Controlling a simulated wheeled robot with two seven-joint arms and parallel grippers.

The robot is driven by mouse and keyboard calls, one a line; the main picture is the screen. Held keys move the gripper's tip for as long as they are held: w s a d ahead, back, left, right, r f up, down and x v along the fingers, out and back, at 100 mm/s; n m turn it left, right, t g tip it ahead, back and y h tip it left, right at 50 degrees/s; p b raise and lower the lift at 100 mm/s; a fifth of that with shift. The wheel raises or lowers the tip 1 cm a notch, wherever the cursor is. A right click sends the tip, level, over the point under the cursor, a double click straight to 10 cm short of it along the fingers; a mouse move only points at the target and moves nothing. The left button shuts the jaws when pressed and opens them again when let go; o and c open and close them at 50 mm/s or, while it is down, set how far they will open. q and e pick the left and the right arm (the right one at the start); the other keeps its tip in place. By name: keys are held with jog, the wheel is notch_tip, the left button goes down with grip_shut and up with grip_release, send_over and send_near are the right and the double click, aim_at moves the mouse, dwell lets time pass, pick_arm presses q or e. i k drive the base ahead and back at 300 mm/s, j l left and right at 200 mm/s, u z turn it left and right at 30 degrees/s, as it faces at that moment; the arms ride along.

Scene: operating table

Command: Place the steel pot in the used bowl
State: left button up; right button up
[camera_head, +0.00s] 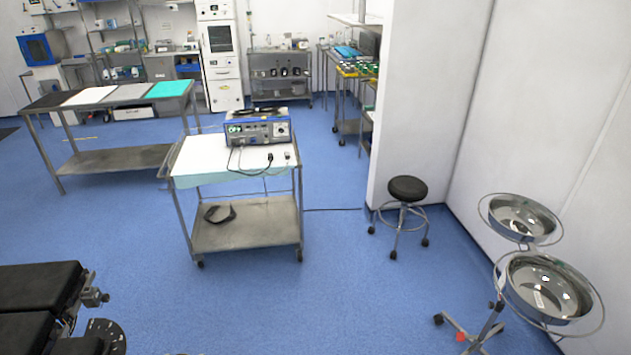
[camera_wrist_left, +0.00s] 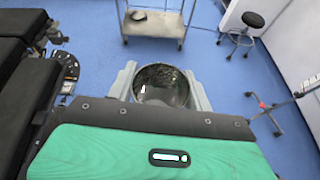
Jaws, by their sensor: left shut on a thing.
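In the left wrist view, the steel pot (camera_wrist_left: 162,86) is a shiny round vessel. It sits between the two grey fingers of my left gripper (camera_wrist_left: 160,92), which is shut on it. The pot's opening faces the camera, and its lower part is hidden. Blue floor shows beyond it. In the head view, two steel bowls stand in ring holders at the right, a nearer bowl (camera_head: 543,290) and a farther bowl (camera_head: 521,220). I cannot tell which one is the used bowl. Neither gripper shows in the head view.
A steel cart (camera_head: 246,228) with a blue device (camera_head: 258,128) stands mid-room. A black stool (camera_head: 407,188) stands by the white wall (camera_head: 430,90). A black padded table (camera_head: 40,290) is at lower left. The floor (camera_head: 320,300) between is clear.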

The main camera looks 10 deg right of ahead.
aim_at(555, 302)
jog(key=i+z, duration=0.85)
jog(key=i+j+z, duration=0.2)
jog(key=i+z, duration=0.4)
jog(key=z, duration=0.25)
jog(key=i+z, duration=0.15)
jog(key=z, duration=0.25)
jog(key=i+j+z, duration=0.15)
jog(key=z, duration=0.25)
jog(key=i+j+z, duration=0.15)
jog(key=z, duration=0.25)
jog(key=i+j+z, duration=0.55)
jog(key=k, duration=0.1)
